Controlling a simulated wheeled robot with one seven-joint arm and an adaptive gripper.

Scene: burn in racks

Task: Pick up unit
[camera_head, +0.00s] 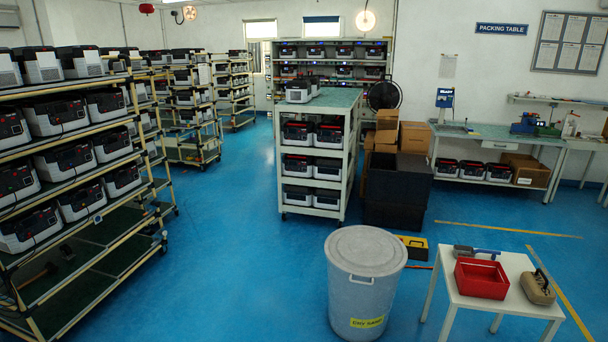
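Many white and black box-shaped units stand in view, and I cannot tell which one the task means. Several fill the shelves of the rack at the left, such as one unit (57,114) on an upper shelf. More units (472,171) sit under the packing table at the right. My gripper is not in view.
The left rack (105,244) and white trolley (345,150) flank open blue floor. A grey lidded bin (364,290) stands front centre. A white table (518,305) with a red tray (481,278) stands front right. Dark crates (397,190) and cardboard boxes (416,137) stand beside the trolley.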

